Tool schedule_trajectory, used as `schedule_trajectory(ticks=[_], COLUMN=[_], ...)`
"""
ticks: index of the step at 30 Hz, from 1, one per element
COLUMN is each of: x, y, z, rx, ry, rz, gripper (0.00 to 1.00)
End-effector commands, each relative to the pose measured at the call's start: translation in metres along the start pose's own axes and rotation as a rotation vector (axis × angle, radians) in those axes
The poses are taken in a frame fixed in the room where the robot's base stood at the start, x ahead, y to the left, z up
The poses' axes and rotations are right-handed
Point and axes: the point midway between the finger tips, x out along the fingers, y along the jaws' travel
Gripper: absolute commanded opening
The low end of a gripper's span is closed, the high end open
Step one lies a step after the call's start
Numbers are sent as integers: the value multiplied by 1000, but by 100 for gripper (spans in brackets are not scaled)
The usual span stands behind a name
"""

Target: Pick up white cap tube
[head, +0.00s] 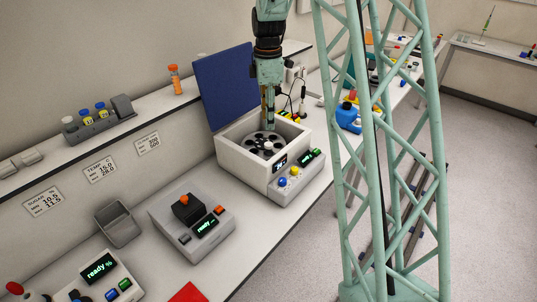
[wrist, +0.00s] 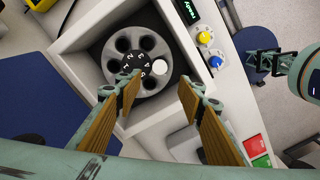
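The white cap (wrist: 160,67) of a tube sits in one hole of the round grey rotor (wrist: 119,44), near its dark hub. The rest of that tube is hidden in the rotor. In the head view the rotor (head: 252,147) lies inside the white centrifuge box (head: 240,154), whose blue lid (head: 223,87) stands open. My gripper (head: 269,122) hangs over the box. In the wrist view my gripper (wrist: 159,88) is open and empty, its wood-coloured finger pads apart, with the white cap just beyond the fingertips, between them in the picture.
A grey rack (head: 98,129) on the shelf holds several capped tubes, one whitish at its left end. An orange-capped tube (head: 175,79) stands farther along the shelf. A grey device (head: 192,228) and an empty grey bin (head: 118,223) are left of the centrifuge.

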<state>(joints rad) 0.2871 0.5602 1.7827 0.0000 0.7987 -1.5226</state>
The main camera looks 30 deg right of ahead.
Motion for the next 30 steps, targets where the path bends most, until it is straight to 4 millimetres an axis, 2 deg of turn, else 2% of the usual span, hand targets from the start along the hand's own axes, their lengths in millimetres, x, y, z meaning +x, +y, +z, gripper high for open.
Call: schedule_trajectory(ticks=[5, 21, 30], x=[12, 74, 85], y=[0, 0, 0], z=[0, 0, 0], rx=[0, 0, 0], ry=[0, 0, 0], rz=[-1, -1, 0], gripper=[36, 36, 36])
